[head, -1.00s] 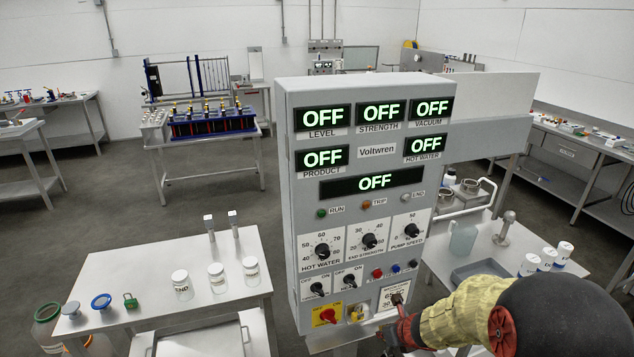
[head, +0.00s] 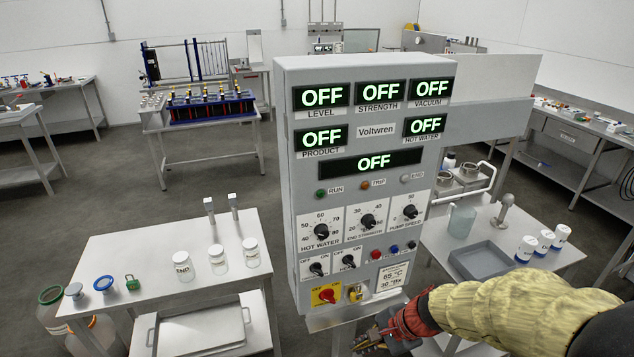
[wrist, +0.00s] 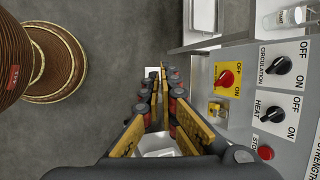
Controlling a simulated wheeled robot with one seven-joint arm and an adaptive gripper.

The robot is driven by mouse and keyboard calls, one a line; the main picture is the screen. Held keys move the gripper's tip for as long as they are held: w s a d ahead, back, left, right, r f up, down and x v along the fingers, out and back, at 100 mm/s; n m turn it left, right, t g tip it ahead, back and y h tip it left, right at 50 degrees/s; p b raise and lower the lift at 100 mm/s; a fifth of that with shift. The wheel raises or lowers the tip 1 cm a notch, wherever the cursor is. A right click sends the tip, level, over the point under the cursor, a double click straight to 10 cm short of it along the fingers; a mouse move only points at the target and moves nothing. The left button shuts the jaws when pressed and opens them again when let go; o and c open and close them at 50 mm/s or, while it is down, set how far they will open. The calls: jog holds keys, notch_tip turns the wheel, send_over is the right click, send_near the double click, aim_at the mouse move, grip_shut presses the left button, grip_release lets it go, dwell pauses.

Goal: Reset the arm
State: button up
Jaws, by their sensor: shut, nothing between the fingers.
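My gripper (head: 372,344) is at the bottom of the head view, below the lower right part of the grey control panel (head: 350,165). My arm reaches in from the lower right in a yellow sleeve. In the wrist view my gripper (wrist: 160,78) points past the panel face, with the fingers together and nothing between them. The red rotary switch (wrist: 226,79) on its yellow plate lies to the right of the fingers, apart from them. A yellow padlock-like piece (wrist: 217,108) is beside it. All panel displays read OFF.
A right table (head: 480,235) carries a grey tray (head: 490,262) and white labelled bottles (head: 526,249). Large containers (head: 55,318) stand on the floor at lower left. Open floor lies behind the left table.

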jog(key=s+d+r+n+t+h+b, duration=0.1)
jog(key=s+d+r+n+h+b, duration=0.1)
jog(key=s+d+r+n, duration=0.2)
jog(key=s+d+r+n+t+h+b, duration=0.1)
jog(key=s+d+r+n+h+b, duration=0.1)
jog(key=s+r+n, duration=0.7)
jog(key=s+d+r+h, duration=0.1)
jog(key=s+r, duration=0.2)
jog(key=shift+s+d+t, duration=0.25)
jog(key=shift+d+t, duration=0.15)
jog(key=shift+r, duration=0.1)
grip_shut()
